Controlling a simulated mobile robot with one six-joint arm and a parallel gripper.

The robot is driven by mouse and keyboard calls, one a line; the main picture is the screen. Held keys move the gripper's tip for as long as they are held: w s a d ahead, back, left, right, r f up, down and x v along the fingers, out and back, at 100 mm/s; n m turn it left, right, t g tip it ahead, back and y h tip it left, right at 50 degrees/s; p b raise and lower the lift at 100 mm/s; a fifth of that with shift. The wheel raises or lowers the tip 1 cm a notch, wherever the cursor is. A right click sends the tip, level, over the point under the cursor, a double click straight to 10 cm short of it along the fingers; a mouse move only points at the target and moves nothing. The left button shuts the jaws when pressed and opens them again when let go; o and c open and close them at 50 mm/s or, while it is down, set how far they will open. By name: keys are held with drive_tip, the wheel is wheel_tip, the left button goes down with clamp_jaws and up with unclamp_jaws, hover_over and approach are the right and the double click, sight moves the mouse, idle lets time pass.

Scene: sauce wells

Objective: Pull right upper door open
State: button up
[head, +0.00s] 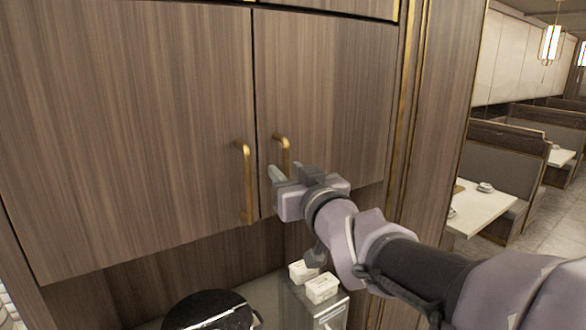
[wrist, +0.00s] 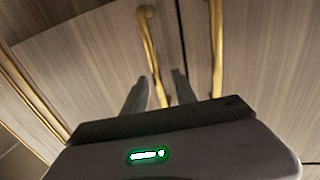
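The right upper door (head: 325,95) is a brown wood-grain panel, flush with the left upper door (head: 130,120) and closed. Its brass bar handle (head: 286,150) stands near the seam; the handle's lower part is hidden behind my gripper in the head view. My gripper (head: 280,175) is at this handle. In the wrist view the fingers of my gripper (wrist: 160,92) are apart, and the right door's handle (wrist: 152,50) runs down between them in the picture. I cannot tell whether either finger touches it.
The left door's brass handle (head: 247,185) is close to my gripper, across the seam. Below the doors are a black round pot (head: 208,312) and small white boxes (head: 320,288). Brass trim (head: 408,110) edges the cabinet. Dining booths (head: 500,165) stand at the far right.

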drive_tip(key=shift+x, duration=1)
drive_tip(key=shift+d, duration=0.2)
drive_tip(key=shift+s, duration=0.15)
drive_tip(key=c, duration=0.3)
clamp_jaws()
